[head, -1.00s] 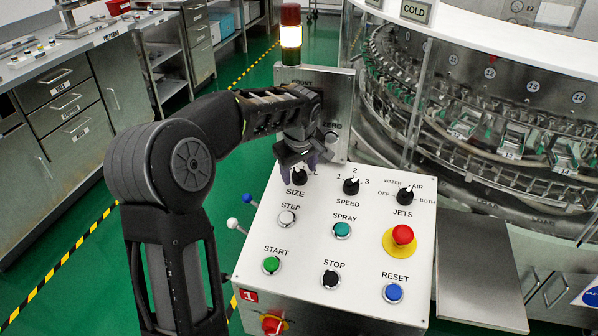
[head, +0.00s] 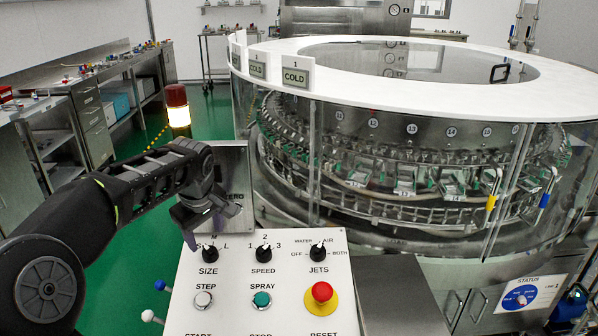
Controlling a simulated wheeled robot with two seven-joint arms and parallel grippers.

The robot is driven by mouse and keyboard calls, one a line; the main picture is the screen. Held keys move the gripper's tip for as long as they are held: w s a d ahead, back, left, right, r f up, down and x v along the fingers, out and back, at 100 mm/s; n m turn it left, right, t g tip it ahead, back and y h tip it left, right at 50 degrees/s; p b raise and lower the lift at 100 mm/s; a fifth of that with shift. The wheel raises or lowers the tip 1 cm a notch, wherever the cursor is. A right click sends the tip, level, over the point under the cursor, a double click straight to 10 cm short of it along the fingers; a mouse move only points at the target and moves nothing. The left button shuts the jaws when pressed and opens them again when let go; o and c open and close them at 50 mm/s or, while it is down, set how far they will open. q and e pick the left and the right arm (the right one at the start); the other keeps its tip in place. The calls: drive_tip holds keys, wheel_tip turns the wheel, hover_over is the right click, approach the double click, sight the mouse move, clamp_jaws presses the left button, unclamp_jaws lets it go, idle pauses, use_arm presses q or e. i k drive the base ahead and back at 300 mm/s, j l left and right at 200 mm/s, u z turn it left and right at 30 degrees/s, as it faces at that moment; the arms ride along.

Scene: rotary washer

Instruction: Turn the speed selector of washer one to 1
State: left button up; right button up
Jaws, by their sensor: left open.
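The speed selector (head: 264,254) is a black knob on the white control panel (head: 235,285), with 1, 2 and 3 printed around it. Its pointer appears to face up toward 2. My left gripper (head: 194,232) is open and empty, up and to the left of the speed selector. It hangs close above the size knob (head: 210,253) and hides part of its markings. I cannot tell whether it touches that knob. My right gripper is not in view.
The jets knob (head: 318,251) and a red emergency button (head: 321,292) are on the panel's right. A lit signal lamp (head: 178,108) stands behind my left arm. The large round washer (head: 400,150) fills the back right. Space above the panel's middle is clear.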

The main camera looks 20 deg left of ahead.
sight(263, 254)
drive_tip(key=k, duration=1)
